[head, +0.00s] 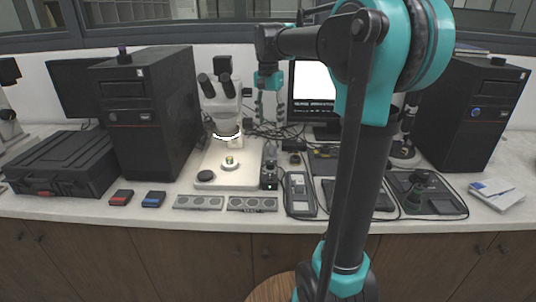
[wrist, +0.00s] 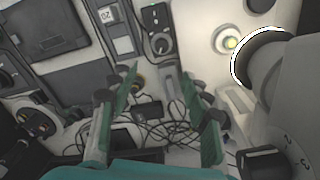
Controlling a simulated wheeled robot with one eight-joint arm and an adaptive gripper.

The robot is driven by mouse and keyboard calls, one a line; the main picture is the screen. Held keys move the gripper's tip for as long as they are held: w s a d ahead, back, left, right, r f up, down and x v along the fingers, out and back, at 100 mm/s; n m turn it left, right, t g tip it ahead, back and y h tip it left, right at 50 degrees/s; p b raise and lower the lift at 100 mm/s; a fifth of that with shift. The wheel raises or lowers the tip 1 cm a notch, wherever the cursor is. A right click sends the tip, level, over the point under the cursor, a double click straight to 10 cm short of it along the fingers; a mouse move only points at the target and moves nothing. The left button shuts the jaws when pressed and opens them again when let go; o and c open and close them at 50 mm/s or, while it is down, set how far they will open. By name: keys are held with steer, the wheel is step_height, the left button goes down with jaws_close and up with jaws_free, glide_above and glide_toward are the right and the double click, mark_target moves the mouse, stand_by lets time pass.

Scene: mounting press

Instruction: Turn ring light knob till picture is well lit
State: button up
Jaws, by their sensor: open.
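The ring light (head: 228,138) glows white around the microscope's (head: 222,100) lower end; its bright rim also shows in the wrist view (wrist: 236,68). A small dark control box (head: 268,172) stands beside the microscope base; in the wrist view the box (wrist: 155,18) shows a round knob (wrist: 161,44). The monitor (head: 312,84) behind shows a nearly blank white picture with a dark strip along its bottom. My gripper (head: 270,106) is open and empty, raised behind the control box; in the wrist view its fingers (wrist: 158,88) are spread, with the knob beyond them, apart.
Tangled cables (wrist: 160,132) lie on the bench beneath my gripper. A grey handheld device (head: 299,192) and metal sample holders (head: 252,204) lie near the front edge. Black towers (head: 150,115) stand left and right (head: 474,112). My arm hides part of the bench's right side.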

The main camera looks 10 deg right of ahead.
mark_target(270, 162)
steer(key=f, duration=1.7)
steer(key=shift+w+d+f, duration=0.15)
steer(key=shift+w+d, duration=0.05)
steer(key=shift+w, duration=0.1)
jaws_close()
